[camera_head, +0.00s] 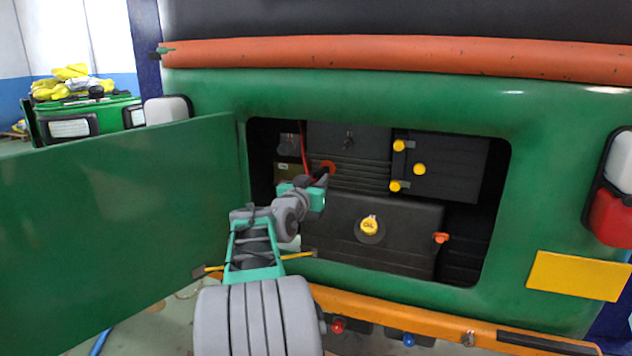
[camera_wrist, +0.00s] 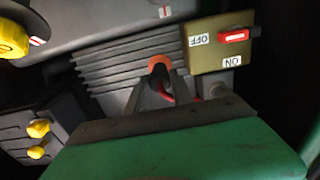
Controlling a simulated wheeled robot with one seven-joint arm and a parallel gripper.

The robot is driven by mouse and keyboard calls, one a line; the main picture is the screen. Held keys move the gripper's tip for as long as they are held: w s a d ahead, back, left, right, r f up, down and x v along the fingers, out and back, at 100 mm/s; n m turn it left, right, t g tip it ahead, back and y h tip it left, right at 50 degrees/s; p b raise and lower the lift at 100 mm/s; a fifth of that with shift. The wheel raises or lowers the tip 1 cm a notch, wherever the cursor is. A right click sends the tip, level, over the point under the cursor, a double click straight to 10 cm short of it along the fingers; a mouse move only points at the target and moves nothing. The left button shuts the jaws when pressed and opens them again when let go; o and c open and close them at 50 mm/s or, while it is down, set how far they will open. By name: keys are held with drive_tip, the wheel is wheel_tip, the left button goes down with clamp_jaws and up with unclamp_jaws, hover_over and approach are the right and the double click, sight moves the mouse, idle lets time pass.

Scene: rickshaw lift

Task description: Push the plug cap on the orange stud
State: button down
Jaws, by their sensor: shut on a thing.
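The orange stud (camera_head: 328,166) shows on the ribbed dark engine block inside the open bay. In the wrist view it shows as an orange arch (camera_wrist: 158,61) just beyond my fingertips, its lower part hidden. My gripper (camera_head: 319,182) reaches into the bay from the lower left. In the wrist view its dark fingers (camera_wrist: 163,84) are close together and shut on the plug cap. The cap is mostly hidden by the fingers. A red cable (camera_head: 304,149) hangs from above and also shows between the fingers in the wrist view (camera_wrist: 168,97). I cannot tell whether cap and stud touch.
An olive switch box with a red switch (camera_wrist: 235,37) sits close beside the fingers. Yellow knobs (camera_head: 419,169) and a yellow oil cap (camera_head: 369,225) lie to the right. The open green door (camera_head: 120,220) stands left, and the bay's green rim (camera_head: 380,118) surrounds the opening.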

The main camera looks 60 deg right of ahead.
drive_tip(key=shift+w+d+b, duration=0.15)
drive_tip(key=shift+d+b, duration=0.55)
drive_tip(key=shift+d, duration=0.15)
idle(2.3)
drive_tip(key=c, duration=1)
unclamp_jaws()
drive_tip(key=shift+c, duration=0.8)
drive_tip(key=shift+a+f+b, duration=0.2)
drive_tip(key=shift+a+b, duration=0.2)
drive_tip(key=shift+b, duration=0.1)
drive_tip(key=s+a+b, duration=0.1)
drive_tip(key=a+b, duration=0.3)
drive_tip(key=a, duration=0.3)
drive_tip(key=shift+s+r+b, duration=0.15)
drive_tip(key=shift+r+b, duration=0.05)
drive_tip(key=shift+b, duration=0.1)
